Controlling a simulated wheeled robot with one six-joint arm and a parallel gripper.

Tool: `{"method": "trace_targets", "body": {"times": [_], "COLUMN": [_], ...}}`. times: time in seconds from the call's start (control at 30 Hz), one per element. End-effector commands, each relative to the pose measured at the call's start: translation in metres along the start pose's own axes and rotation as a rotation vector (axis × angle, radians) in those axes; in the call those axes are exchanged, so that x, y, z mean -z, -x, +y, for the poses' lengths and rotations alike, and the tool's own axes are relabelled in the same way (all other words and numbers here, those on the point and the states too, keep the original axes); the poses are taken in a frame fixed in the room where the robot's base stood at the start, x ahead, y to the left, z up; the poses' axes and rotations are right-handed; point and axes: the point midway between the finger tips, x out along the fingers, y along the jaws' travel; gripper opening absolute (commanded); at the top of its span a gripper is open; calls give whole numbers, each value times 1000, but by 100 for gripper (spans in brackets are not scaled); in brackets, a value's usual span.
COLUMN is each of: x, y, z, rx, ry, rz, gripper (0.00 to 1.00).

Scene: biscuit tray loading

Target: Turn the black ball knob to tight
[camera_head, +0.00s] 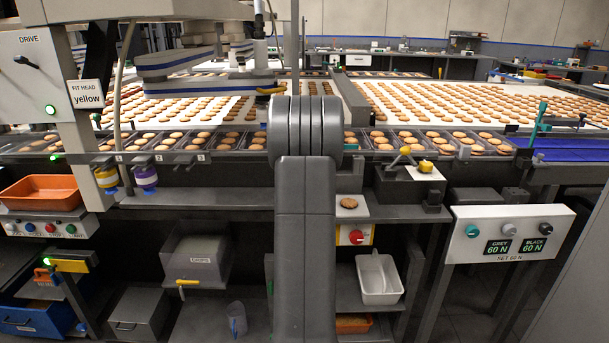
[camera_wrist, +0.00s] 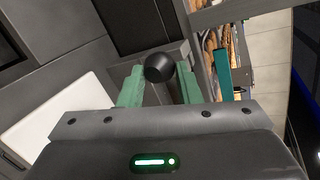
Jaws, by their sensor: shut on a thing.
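The black ball knob (camera_wrist: 158,67) shows in the wrist view, round and dark, at the ends of my green fingers. My gripper (camera_wrist: 160,80) is shut on it, one finger on either side. The knob's stem and any tight mark are hidden, so I cannot tell how far it is turned. In the head view my own arm fills the middle and hides the gripper and this knob. A panel (camera_head: 463,262) at the right reads GREY 60 N, BLACK 60 N and SET 60 N.
A teal bar (camera_wrist: 222,72) stands just right of my fingers in the wrist view. A white surface (camera_wrist: 55,115) lies at the left.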

Motion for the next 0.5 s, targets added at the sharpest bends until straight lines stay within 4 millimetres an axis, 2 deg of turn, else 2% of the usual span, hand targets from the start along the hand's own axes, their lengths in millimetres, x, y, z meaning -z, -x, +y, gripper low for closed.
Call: {"method": "trace_targets", "body": {"times": [0.03, 0.2, 0.5], "x": [3, 4, 3], "y": [-2, -2, -1], "z": [5, 4, 3], "rx": [1, 1, -1], "ry": [-32, -121, -201], "rz": [-12, -49, -82], "gripper": [8, 8, 8]}}
